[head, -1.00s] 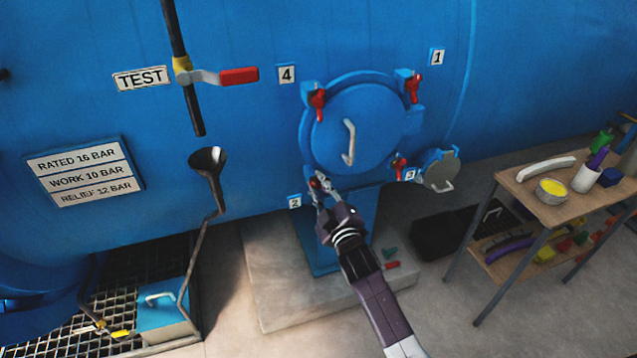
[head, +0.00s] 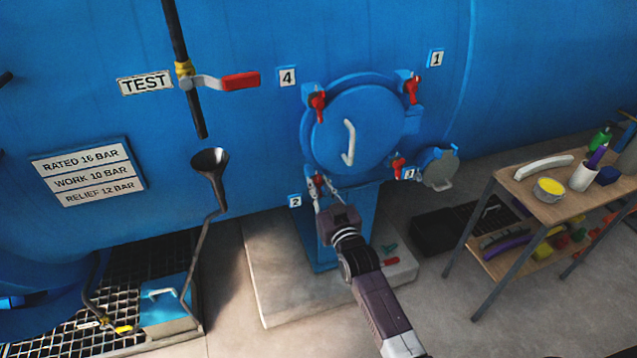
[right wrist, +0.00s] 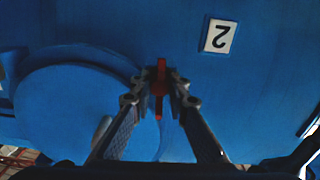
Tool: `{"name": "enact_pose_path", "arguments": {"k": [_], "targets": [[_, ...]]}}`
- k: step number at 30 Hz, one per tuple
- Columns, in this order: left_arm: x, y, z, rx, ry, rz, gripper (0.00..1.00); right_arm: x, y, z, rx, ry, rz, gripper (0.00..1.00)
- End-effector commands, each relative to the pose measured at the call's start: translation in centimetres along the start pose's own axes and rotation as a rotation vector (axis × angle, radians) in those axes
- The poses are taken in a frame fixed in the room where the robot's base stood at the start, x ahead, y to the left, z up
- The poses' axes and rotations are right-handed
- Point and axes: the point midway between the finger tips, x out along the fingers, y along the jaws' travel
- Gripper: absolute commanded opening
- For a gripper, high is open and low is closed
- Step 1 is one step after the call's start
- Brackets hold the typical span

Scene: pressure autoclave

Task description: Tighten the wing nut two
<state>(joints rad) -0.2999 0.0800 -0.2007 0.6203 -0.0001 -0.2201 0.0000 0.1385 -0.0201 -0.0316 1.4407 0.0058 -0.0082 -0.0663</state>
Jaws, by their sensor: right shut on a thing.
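Wing nut two is red and sits at the lower left of the round blue door (head: 375,125), beside the label 2 (head: 295,201). My right gripper (head: 318,186) reaches up to it from below, with its fingertips on either side of the nut. In the right wrist view the fingers (right wrist: 160,92) close around the red wing nut (right wrist: 160,75), and the label 2 (right wrist: 220,36) shows upside down beside it. In the head view the fingers partly hide the nut. Its thread is too small to make out. My left gripper is not in view.
Red wing nuts stand by label 4 (head: 318,104), label 1 (head: 412,90) and label 3 (head: 398,166). The door has a white handle (head: 349,142). A small round grey cover (head: 442,168) is at right. A wooden table (head: 530,203) with items stands further right. A funnel (head: 210,163) is at left.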

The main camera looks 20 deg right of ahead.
Motion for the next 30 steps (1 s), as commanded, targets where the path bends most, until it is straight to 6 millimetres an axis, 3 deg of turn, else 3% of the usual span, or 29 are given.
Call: {"name": "enact_pose_path", "arguments": {"k": [20, 21, 24, 30], "targets": [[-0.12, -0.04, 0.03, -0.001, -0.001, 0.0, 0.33, -0.07, -0.06, 0.32, 0.062, -0.006, -0.001, 0.0], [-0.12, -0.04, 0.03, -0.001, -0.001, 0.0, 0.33, -0.07, -0.06, 0.32, 0.062, -0.006, -0.001, 0.18], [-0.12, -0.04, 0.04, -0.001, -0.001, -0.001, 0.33, -0.06, -0.05, 0.26, 0.061, -0.005, -0.001, 0.29], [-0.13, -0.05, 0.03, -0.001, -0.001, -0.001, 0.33, -0.03, -0.03, 0.13, 0.061, -0.003, 0.0, 0.33]]}}
